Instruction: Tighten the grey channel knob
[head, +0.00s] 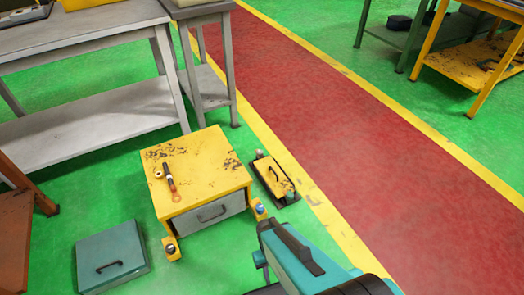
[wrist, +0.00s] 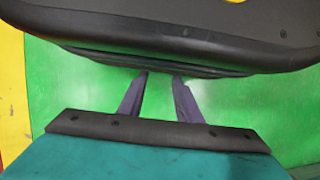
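I cannot make out a grey channel knob for certain in either view. In the head view my teal arm is at the bottom right, and the fingers cannot be made out.
A tool with a red end (head: 169,178) lies on the cabinet. A yellow-topped dark tray (head: 273,180) lies right of it, a teal box (head: 110,257) left on the floor. Grey benches (head: 90,118) stand behind. The red walkway (head: 370,150) is clear.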

